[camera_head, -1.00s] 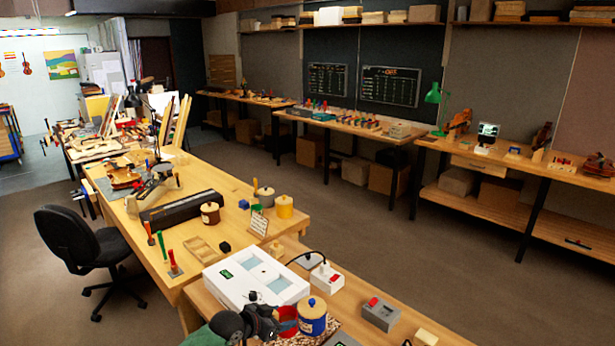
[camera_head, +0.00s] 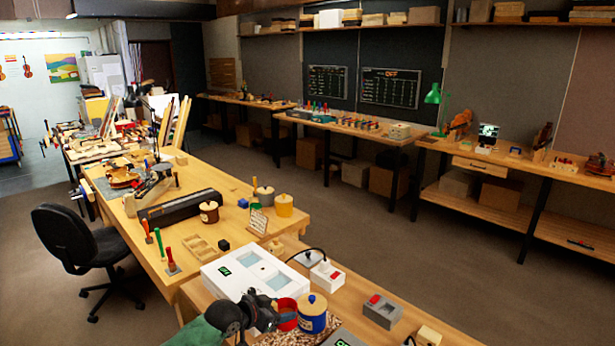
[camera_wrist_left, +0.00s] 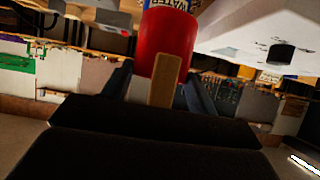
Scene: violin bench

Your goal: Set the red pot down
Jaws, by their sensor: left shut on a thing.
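The red pot (camera_head: 287,311) is in my left gripper (camera_head: 274,319), above the near bench beside the blue pot with the wooden lid (camera_head: 313,311). In the left wrist view the red pot (camera_wrist_left: 166,42) is upside down in the picture, with its wooden handle (camera_wrist_left: 166,80) between the dark fingers. My left gripper is shut on it. The pot's underside and any gap to the bench are hidden in the head view. My right gripper is not in view.
A white case (camera_head: 254,272) with a green display lies just behind the pot. A white switch box (camera_head: 327,275) and a grey box with a red button (camera_head: 382,310) stand to the right. A speckled mat (camera_head: 290,339) lies below the gripper. Bare wood (camera_head: 350,296) shows between the boxes.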

